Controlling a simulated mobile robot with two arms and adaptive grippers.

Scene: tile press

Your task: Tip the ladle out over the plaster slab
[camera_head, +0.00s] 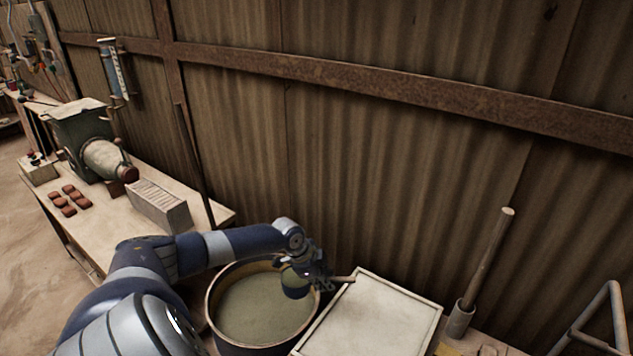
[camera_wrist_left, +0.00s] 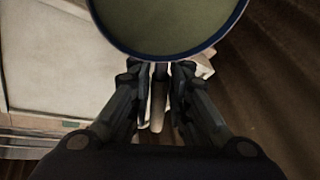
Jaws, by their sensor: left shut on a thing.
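My left gripper (camera_head: 320,283) is shut on the ladle's handle, whose end (camera_head: 343,279) sticks out to the right. The ladle's round bowl (camera_head: 295,284) shows at the bucket's right side, partly hidden by the gripper. In the left wrist view the bowl (camera_wrist_left: 168,22) is large, with a blue rim and smooth grey-green liquid inside; the fingers (camera_wrist_left: 160,80) close around the handle (camera_wrist_left: 158,108). The pale plaster slab (camera_head: 375,318) lies flat in a light frame, just right of the bucket. The slab also shows at the left wrist view's left (camera_wrist_left: 55,65). My right gripper is out of view.
A large bucket (camera_head: 213,320) of grey-green liquid stands beside the slab. A workbench (camera_head: 110,205) behind it carries a machine (camera_head: 85,140), a ribbed block (camera_head: 160,206) and several small red pieces. A stick in a holder (camera_head: 460,318) stands right of the slab. A corrugated wall closes the back.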

